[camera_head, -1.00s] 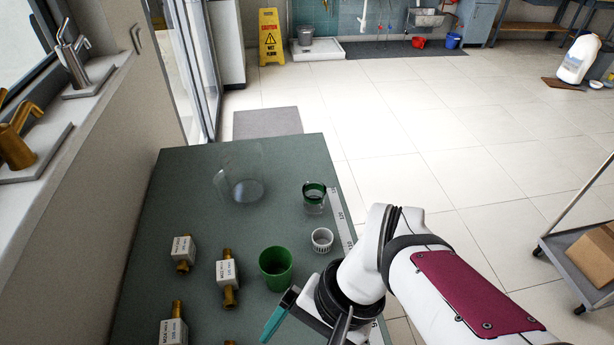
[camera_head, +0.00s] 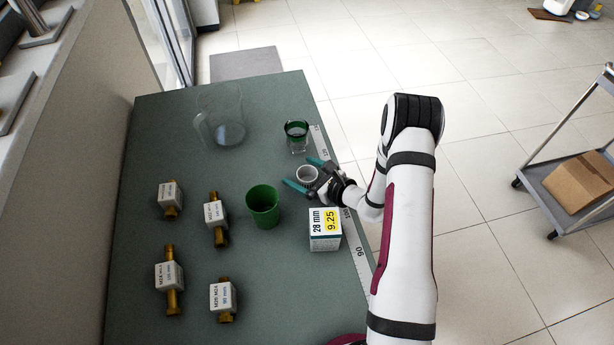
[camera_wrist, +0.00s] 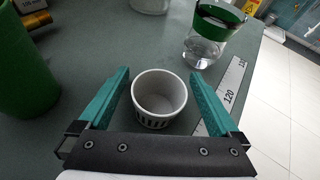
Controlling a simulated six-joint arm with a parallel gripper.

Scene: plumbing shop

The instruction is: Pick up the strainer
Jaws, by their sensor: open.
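The strainer (camera_head: 307,175) is a small white cup with slots around its lower wall. It stands upright on the green table near the right edge. In the wrist view the strainer (camera_wrist: 159,97) sits between the two teal fingers. My gripper (camera_head: 306,174) is open around it, with a finger on each side. In the wrist view my gripper (camera_wrist: 161,98) shows a gap on both sides of the strainer, and I see no clear contact.
A green cup (camera_head: 263,206) stands left of my gripper, and a green-rimmed glass (camera_head: 297,136) stands behind it. A white box (camera_head: 325,230) is in front. A clear jug (camera_head: 222,122) and several labelled brass fittings (camera_head: 216,220) are farther left. A ruler strip (camera_head: 352,232) runs along the right edge.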

